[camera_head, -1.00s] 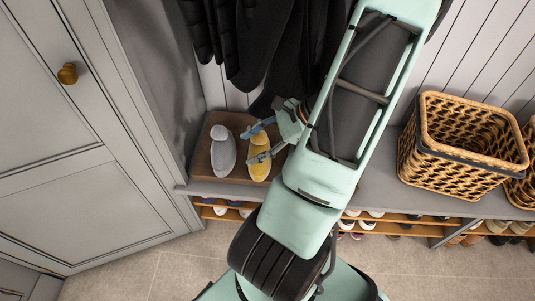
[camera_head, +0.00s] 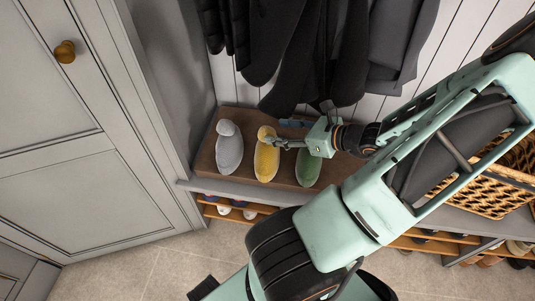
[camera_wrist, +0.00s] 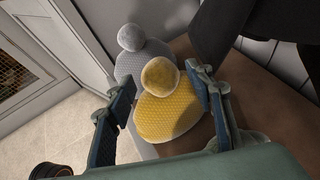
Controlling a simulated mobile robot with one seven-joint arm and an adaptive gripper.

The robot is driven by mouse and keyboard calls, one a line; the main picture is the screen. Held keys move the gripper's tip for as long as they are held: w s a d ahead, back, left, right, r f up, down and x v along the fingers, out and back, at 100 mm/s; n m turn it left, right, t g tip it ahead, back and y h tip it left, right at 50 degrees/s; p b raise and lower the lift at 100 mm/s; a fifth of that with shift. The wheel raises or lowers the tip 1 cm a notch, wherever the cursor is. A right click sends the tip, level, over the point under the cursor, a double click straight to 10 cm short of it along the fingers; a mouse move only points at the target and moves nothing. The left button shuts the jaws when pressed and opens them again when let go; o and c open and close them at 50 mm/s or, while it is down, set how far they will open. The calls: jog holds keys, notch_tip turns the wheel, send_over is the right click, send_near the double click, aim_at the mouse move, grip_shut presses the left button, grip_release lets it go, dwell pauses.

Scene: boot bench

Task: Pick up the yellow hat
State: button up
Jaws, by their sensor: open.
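Dark coats (camera_head: 300,50) hang above the hats. A grey cabinet (camera_head: 60,150) stands to the left. A woven basket (camera_head: 490,185) is at the right, partly behind my arm. Shoes sit on a low shelf (camera_head: 262,208) under the bench.

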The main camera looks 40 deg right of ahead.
aim_at(273, 133)
jog(key=w+f, duration=0.1)
jog(key=w+a+f+b, duration=0.1)
jog(key=w+f+b, duration=0.1)
jog(key=shift+w+a, duration=0.1)
jog(key=shift+a, duration=0.15)
jog(key=shift+w+a, duration=0.1)
jog(key=shift+w, duration=0.4)
jog(key=c, duration=1.3)
